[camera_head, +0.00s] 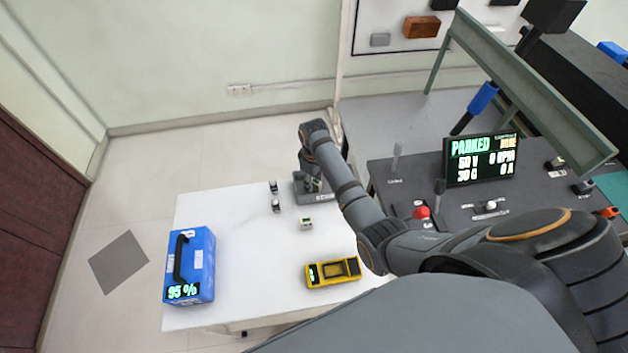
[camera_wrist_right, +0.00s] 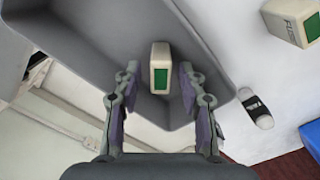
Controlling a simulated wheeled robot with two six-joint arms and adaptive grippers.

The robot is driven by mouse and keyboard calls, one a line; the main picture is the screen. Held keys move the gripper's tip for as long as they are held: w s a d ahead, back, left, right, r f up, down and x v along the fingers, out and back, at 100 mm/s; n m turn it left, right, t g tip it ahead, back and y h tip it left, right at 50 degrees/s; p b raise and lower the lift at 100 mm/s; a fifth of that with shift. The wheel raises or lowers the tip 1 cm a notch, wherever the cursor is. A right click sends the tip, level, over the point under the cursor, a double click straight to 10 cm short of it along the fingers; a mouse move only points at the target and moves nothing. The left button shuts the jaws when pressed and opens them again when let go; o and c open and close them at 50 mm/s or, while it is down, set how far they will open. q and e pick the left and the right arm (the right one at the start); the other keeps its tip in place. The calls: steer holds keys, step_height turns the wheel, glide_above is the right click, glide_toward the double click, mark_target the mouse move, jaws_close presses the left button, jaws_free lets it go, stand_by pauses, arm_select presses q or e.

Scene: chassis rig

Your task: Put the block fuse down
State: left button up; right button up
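A white block fuse with a green face (camera_wrist_right: 160,77) stands in the grey tray (camera_wrist_right: 97,30) in the right wrist view. My right gripper (camera_wrist_right: 158,76) is open, with one finger on each side of the block and a visible gap on both sides. In the head view my right gripper (camera_head: 311,183) is low over the grey tray (camera_head: 322,198) at the table's far edge; the block there is mostly hidden by the gripper. My left gripper is not in view.
Another white block (camera_head: 306,224) lies on the white table (camera_head: 235,235), near two small cylindrical fuses (camera_head: 275,197). A yellow meter (camera_head: 333,273) and a blue battery case (camera_head: 190,264) are nearer. A console display (camera_head: 481,158) stands to the right. The table's middle is clear.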

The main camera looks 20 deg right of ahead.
mark_target(314, 181)
steer(key=shift+r, duration=0.1)
step_height(314, 181, up, 12)
steer(key=shift+r+b, duration=0.15)
steer(key=shift+b, duration=0.15)
steer(key=shift+s, duration=0.1)
stand_by(0.5)
